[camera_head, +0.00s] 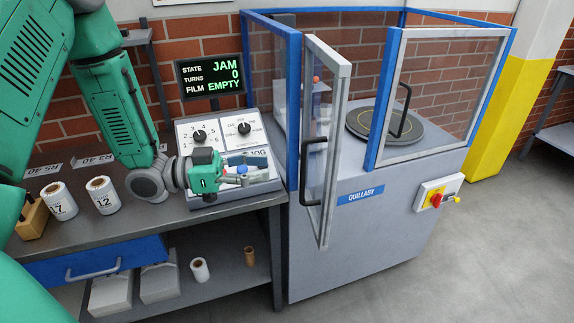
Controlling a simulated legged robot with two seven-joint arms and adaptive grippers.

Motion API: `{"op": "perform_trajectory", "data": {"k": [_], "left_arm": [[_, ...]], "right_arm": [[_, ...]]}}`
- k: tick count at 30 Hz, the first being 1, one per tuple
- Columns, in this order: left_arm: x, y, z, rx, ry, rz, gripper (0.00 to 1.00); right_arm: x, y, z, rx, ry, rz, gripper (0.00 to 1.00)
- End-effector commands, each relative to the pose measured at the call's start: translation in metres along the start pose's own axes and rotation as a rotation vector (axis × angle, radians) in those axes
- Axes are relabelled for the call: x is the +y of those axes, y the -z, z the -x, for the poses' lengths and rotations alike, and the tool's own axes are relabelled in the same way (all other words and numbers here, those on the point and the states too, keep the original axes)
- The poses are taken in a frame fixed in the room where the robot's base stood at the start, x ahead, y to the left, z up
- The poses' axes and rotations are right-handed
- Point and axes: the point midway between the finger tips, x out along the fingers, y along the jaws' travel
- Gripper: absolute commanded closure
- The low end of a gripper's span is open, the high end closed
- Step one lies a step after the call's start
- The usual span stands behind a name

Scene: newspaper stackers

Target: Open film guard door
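The film guard (291,95) is a blue-framed enclosure with clear panels on a grey machine cabinet. One grey-framed glass door (343,110) stands swung outward at the front left, with a dark bar handle (305,175). A second grey-framed panel (437,34) at the front right lies in line with the blue frame and has its own dark handle (402,112). My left gripper (272,176) is in front of the control panel, left of the swung door and apart from its handle. Its fingers blend with the panel behind, so their opening is unclear. My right gripper is out of view.
A round dark turntable (386,122) lies inside the guard. A display (210,76) reads JAM, turns 0, film EMPTY, above a control panel with knobs (200,135). White rolls (102,194) stand on the bench at left. A red switch (436,199) is on the cabinet; floor at right is clear.

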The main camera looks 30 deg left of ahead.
Motion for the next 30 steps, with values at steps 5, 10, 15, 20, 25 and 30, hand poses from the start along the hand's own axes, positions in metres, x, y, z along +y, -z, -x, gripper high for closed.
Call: {"op": "perform_trajectory", "data": {"k": [5, 10, 15, 20, 25, 30], "left_arm": [[-0.001, 0.0, 0.023, 0.0, 0.001, 0.0, 0.69], [0.0, 0.0, 0.03, -0.002, 0.0, 0.0, 0.69], [0.0, 0.0, 0.03, -0.002, 0.0, 0.0, 0.69], [0.0, 0.0, 0.03, -0.001, 0.0, 0.0, 0.69], [-0.001, -0.001, 0.03, -0.001, 0.0, 0.001, 0.69], [-0.003, -0.025, 0.018, -0.075, 0.049, 0.031, 0.69]], "right_arm": [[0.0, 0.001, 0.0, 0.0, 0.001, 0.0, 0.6], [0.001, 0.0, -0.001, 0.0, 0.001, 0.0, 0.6], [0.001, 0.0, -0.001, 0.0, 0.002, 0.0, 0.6], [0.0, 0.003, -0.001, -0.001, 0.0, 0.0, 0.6], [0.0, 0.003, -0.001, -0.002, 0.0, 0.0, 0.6], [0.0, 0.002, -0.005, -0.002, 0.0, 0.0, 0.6]]}}
